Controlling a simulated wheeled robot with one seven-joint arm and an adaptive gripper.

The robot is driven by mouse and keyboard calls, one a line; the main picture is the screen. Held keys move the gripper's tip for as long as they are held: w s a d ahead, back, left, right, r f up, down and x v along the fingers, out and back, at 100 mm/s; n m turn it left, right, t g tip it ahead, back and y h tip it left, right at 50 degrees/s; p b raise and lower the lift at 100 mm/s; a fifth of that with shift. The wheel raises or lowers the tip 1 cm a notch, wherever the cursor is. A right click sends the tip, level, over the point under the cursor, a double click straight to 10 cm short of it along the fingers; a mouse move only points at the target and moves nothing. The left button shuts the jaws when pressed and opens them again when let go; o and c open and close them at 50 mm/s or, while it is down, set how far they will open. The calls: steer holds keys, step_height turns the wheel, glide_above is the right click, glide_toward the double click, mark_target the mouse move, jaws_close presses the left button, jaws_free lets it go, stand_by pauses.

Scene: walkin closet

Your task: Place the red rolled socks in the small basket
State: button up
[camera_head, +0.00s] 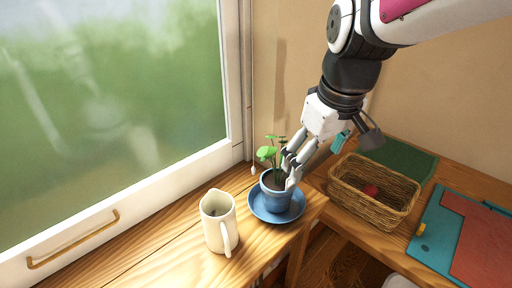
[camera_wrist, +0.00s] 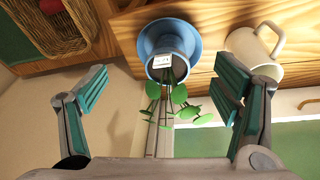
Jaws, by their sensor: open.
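The small wicker basket (camera_head: 345,203) stands on the wooden surface at the right in the head view. A red rounded thing, seemingly the red rolled socks (camera_head: 371,190), lies inside it. In the wrist view the basket (camera_wrist: 75,38) is at the upper left, with part of the red socks (camera_wrist: 50,6) at the picture's top edge. My gripper (camera_head: 291,168) is open and empty, left of the basket, by the potted plant. Its spread fingers also show in the wrist view (camera_wrist: 165,88), apart from the basket and socks.
A blue pot (camera_head: 275,196) with a green plant stands on a blue saucer (camera_head: 291,214), close to my fingers. A cream jug (camera_head: 217,229) is left of it by the window. A green mat (camera_head: 404,160) and a teal-and-red board (camera_head: 435,234) lie beside the basket.

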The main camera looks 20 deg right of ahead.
steer(key=s+a+r+m+t, duration=0.1)
steer(key=s+a, duration=0.6)
steer(key=s, duration=0.1)
steer(key=shift+s+m+y, duration=0.3)
steer(key=shift+s+m, duration=0.1)
